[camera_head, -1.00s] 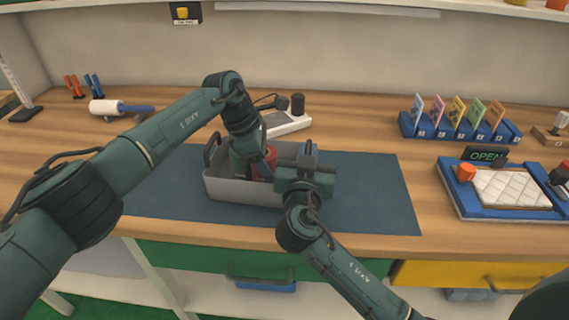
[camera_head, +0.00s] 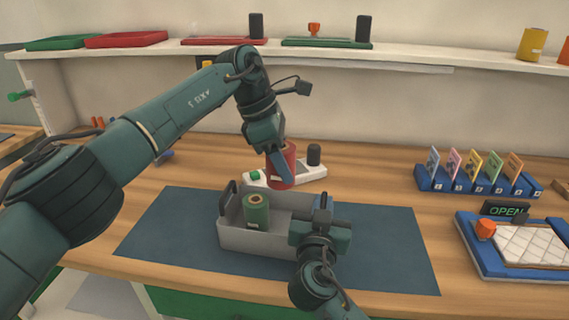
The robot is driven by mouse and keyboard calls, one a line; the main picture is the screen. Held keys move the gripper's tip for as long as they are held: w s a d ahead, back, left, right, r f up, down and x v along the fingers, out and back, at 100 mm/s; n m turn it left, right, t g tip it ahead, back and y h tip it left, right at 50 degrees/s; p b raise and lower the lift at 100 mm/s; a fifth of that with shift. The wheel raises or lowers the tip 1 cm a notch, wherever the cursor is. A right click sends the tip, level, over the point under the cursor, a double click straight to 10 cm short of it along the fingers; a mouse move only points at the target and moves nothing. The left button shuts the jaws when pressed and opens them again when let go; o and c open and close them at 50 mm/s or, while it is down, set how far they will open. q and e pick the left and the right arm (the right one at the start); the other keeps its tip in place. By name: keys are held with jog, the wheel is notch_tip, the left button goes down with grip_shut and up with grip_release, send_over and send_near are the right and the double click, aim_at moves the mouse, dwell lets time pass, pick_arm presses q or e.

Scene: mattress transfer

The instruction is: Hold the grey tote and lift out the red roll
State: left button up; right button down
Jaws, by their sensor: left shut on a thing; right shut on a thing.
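The grey tote (camera_head: 254,240) stands on the dark blue mat, with a green roll (camera_head: 257,212) upright inside its left part. My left gripper (camera_head: 280,170) is shut on the red roll (camera_head: 283,163) and holds it above the tote's back edge, clear of the tote. The roll is close to upright, and part of it is hidden by the gripper finger. My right gripper (camera_head: 322,212) is shut at the tote's right end, where its handle is; the gripper hides most of the handle.
The blue mat (camera_head: 390,245) has bare room on both sides of the tote. A white device (camera_head: 310,171) with a black knob stands behind. A blue card rack (camera_head: 470,184) and a blue tray with a quilted pad (camera_head: 525,244) are at right. A shelf (camera_head: 410,55) runs above.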

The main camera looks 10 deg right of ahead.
jog(key=c, duration=1.4)
grip_release()
